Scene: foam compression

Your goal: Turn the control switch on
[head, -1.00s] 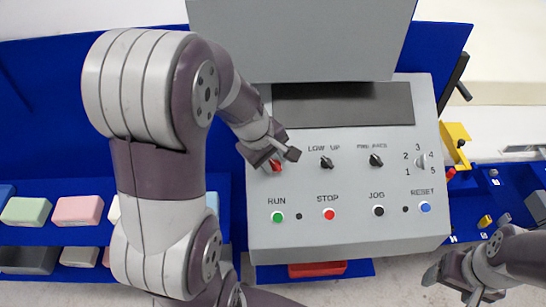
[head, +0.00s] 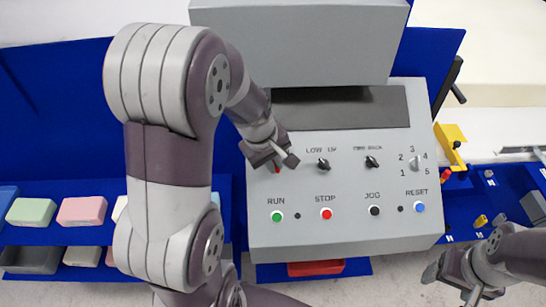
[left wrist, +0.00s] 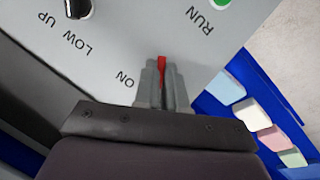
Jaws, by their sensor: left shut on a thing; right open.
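The red control switch (head: 277,169) is at the upper left of the grey control panel (head: 350,235), mostly hidden by my left gripper in the head view. In the left wrist view the red switch (left wrist: 162,66) shows between the two fingers, close to the printed letters "ON". My left gripper (head: 282,162) is at the switch; its fingers (left wrist: 162,80) are shut on it. My right gripper (head: 455,290) is at the lower right, open and empty, away from the panel.
The panel has a green RUN button (head: 277,216), a red STOP button (head: 326,213), a black JOG button (head: 375,210) and a blue RESET button (head: 420,207). Black knobs (head: 323,164) sit right of my left gripper. Coloured foam blocks (head: 82,211) lie on blue shelves at left.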

